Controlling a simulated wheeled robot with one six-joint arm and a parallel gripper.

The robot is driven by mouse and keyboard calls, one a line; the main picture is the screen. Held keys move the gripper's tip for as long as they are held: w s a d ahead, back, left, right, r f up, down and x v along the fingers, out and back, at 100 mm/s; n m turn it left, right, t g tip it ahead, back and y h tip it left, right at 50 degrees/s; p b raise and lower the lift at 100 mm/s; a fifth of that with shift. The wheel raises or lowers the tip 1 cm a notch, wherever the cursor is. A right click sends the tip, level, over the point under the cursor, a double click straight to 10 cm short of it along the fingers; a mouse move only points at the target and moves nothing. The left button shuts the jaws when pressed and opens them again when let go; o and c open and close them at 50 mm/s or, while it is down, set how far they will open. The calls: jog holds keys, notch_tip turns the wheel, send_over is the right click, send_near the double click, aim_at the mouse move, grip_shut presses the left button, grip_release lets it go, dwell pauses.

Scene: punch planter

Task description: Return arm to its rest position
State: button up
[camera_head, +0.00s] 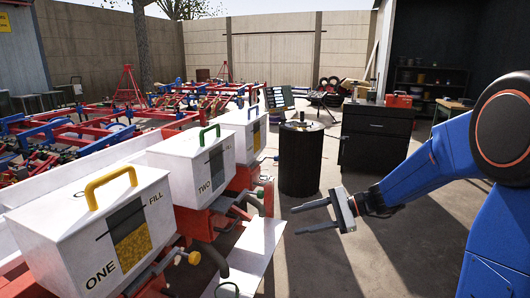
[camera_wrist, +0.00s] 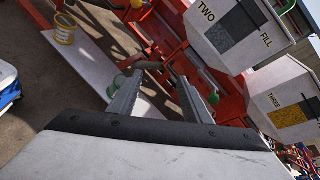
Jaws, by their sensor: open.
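My gripper (camera_head: 318,216) is open and empty at the end of my blue arm, over the concrete floor to the right of the planter. Its two fingers point left toward the white hoppers in the head view. In the wrist view the open gripper (camera_wrist: 157,92) shows both fingers apart with nothing between them. The hopper marked ONE (camera_head: 70,238) with a yellow handle is nearest. The hopper marked TWO (camera_head: 185,160) has a green handle and stands behind it.
A white board (camera_head: 245,262) lies at the planter's front, below my gripper. A black barrel (camera_head: 301,165) and a dark cabinet (camera_head: 375,140) stand behind. Red planter frames (camera_head: 110,125) fill the left. Open concrete floor (camera_head: 400,262) lies below my arm.

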jog(key=s+d+n+g+h, duration=0.1)
jog(key=s+n+h, duration=0.25)
jog(key=s, duration=0.65)
jog(key=s+d+n+t+h, duration=0.4)
jog(key=s+d+n+h, duration=0.5)
jog(key=s+d, duration=0.7)
jog(key=s+h, duration=0.1)
jog(key=s, duration=0.2)
jog(key=shift+s+f, duration=0.15)
jog(key=shift+s, duration=0.05)
jog(key=shift+h, duration=0.25)
